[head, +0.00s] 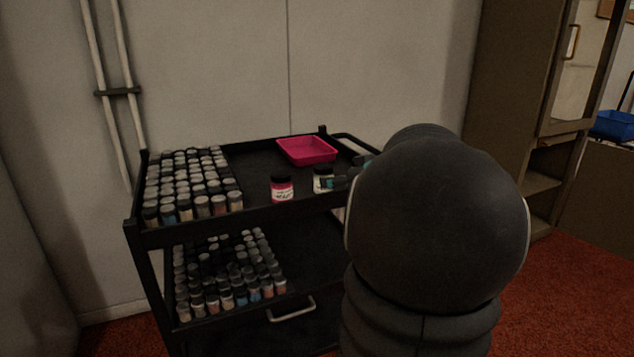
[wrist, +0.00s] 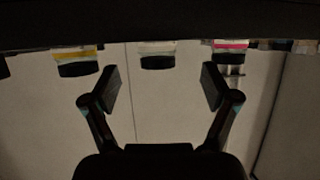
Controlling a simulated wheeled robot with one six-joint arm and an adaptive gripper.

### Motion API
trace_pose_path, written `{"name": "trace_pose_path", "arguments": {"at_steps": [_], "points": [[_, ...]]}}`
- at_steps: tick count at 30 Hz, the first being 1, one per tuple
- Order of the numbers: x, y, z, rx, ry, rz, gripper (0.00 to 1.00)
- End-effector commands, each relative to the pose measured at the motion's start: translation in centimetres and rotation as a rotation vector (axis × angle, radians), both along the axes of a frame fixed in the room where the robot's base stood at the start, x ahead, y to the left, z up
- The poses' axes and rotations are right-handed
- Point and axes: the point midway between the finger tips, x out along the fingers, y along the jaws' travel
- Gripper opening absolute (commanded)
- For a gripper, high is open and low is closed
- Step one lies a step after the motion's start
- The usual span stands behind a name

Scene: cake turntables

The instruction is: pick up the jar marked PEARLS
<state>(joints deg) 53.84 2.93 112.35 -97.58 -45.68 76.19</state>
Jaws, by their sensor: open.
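A pink jar (head: 282,191) with a black lid and white label stands on the cart's top shelf; its label is too small to read. A pale jar (head: 322,180) with a dark lid stands right of it, partly hidden by my gripper (head: 347,178). In the wrist view, which looks upside down, the pale jar (wrist: 157,54) lies beyond and between my open, empty fingers (wrist: 161,84). The pink jar (wrist: 230,50) is at right and a yellow-banded jar (wrist: 76,58) at left. I cannot tell which is marked PEARLS.
A pink tray (head: 308,151) sits at the back of the black cart's top shelf (head: 256,165). Several rows of small jars (head: 187,185) fill the shelf's left side, with more on the lower shelf (head: 225,275). My arm blocks the shelf's right end.

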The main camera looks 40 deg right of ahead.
Motion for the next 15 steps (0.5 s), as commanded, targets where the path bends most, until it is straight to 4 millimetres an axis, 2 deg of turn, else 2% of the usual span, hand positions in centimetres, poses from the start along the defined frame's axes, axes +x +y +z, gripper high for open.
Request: {"name": "trace_pose_path", "arguments": {"at_steps": [4,11,15], "points": [[2.2,-0.1,-1.0,0.000,0.000,0.002,0.86],[3.6,-0.2,-1.4,-0.002,-0.001,0.000,0.86],[5.1,-0.5,-2.0,-0.001,0.000,0.003,0.86]]}}
